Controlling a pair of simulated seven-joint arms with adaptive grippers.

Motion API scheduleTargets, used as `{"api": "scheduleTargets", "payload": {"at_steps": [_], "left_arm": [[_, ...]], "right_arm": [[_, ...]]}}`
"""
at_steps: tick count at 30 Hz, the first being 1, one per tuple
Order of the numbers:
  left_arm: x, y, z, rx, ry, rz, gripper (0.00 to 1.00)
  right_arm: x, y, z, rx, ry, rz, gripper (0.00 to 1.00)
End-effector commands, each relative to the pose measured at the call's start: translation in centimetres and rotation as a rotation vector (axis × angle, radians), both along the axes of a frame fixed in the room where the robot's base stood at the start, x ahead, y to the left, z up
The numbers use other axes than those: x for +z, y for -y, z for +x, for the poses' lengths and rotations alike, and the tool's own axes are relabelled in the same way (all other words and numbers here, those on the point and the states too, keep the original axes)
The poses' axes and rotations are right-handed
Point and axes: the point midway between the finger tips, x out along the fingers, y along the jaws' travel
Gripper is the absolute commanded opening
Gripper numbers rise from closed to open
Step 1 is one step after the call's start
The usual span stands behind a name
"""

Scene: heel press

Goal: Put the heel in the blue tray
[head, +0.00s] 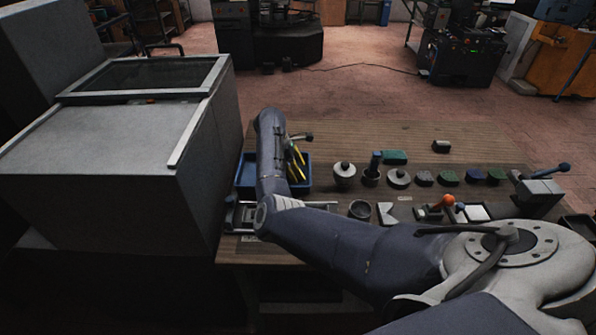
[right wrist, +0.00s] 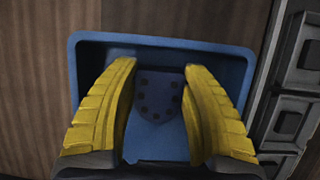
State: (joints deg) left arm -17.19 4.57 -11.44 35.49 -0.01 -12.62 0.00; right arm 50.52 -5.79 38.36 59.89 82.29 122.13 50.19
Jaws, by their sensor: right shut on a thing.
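My right gripper (head: 297,165) reaches across the bench in the head view, its yellow fingers over the right part of the blue tray (head: 244,178). In the right wrist view its two yellow fingers (right wrist: 160,105) are shut on the heel (right wrist: 157,95), a dark blue piece with a ring of dark dots. The heel lies within the outline of the blue tray (right wrist: 160,39); whether it touches the floor of the tray cannot be told. In the head view the heel cannot be made out, and my arm covers part of the tray. My left gripper is not in view.
A large grey machine (head: 120,135) stands left of the wooden bench (head: 340,136). Right of the tray are round pots (head: 344,172), a green block (head: 394,157) and several small dark pieces (head: 448,177). A lever device (head: 540,192) stands at the right. The bench's back strip is mostly clear.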

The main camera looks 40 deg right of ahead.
Motion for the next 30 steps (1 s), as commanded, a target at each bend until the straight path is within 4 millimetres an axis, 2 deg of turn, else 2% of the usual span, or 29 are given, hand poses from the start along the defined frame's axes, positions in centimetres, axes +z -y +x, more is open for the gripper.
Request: {"api": "scheduleTargets", "payload": {"at_steps": [10,11,16,25,30], "left_arm": [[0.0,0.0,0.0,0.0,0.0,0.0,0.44],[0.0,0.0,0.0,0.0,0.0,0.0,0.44],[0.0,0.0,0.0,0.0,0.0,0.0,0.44],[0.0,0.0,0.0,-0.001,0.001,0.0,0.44],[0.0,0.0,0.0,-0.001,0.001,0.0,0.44]], "right_arm": [[-0.3,0.0,0.0,0.0,-0.001,0.001,0.15],[-0.3,0.0,0.0,-0.001,0.0,0.0,0.5],[-0.3,0.0,0.0,-0.001,0.0,0.0,0.7],[0.0,0.0,0.0,-0.001,0.0,0.0,0.7],[1.5,-0.6,0.4,0.0,0.003,0.002,0.7]]}}
